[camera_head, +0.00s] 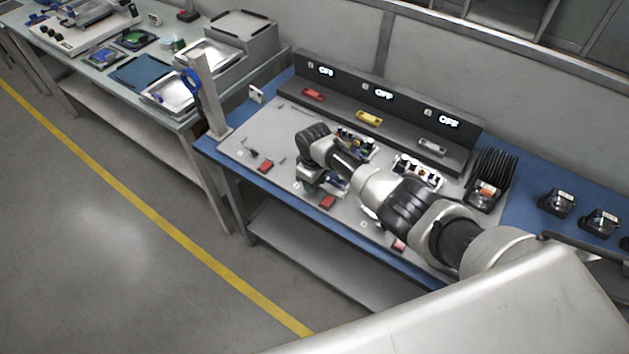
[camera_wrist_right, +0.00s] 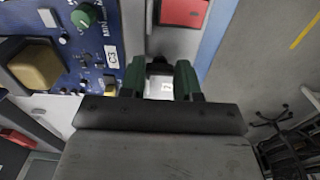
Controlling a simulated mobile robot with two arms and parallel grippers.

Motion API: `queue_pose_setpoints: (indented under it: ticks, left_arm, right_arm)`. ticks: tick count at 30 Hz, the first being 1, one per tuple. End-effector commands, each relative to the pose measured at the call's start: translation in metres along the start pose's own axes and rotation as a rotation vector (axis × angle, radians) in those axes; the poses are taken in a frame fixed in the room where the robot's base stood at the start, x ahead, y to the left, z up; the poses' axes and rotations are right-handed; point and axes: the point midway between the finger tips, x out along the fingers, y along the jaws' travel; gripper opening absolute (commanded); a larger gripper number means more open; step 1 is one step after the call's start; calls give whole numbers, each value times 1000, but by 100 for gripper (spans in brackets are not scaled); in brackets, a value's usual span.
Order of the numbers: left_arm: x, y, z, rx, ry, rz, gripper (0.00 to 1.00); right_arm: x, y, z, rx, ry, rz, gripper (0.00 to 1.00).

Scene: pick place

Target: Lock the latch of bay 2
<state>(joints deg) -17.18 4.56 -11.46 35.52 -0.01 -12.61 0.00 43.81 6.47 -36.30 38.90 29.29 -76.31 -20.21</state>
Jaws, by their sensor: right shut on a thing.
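My right gripper (camera_head: 302,186) reaches down at the middle bay of the grey fixture plate (camera_head: 235,150). In the right wrist view, its green fingers (camera_wrist_right: 160,68) are shut on a small dark piece, which I take as the latch of bay 2 (camera_wrist_right: 158,68). A white tag shows between the fingers. The latch's own position is mostly hidden. A blue circuit board marked C3 (camera_wrist_right: 75,50) lies left of the fingers, and a red block (camera_wrist_right: 184,12) is just beyond them. That red block also shows in the head view (camera_head: 327,202). My left gripper is not in view.
A dark console (camera_head: 400,108) behind the plate has three OFF displays and red, yellow and grey handles. More red blocks (camera_head: 265,167) line the front. A black slotted rack (camera_head: 492,172) stands right. A post (camera_head: 205,95) with blue-handled tool stands left.

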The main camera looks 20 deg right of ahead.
Motion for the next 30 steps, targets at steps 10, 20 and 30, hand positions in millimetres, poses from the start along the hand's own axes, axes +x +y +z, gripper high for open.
queue_pose_setpoints:
  ticks: [10, 20, 30]
  left_arm:
    - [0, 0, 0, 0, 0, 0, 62]
    - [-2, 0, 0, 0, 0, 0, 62]
    - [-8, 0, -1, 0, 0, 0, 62]
  right_arm:
    - [-1, 0, -1, 1, 3, 1, 57]
    - [-8, 1, -1, 0, 3, 1, 57]
    - [-67, 1, -1, -1, 6, 2, 57]
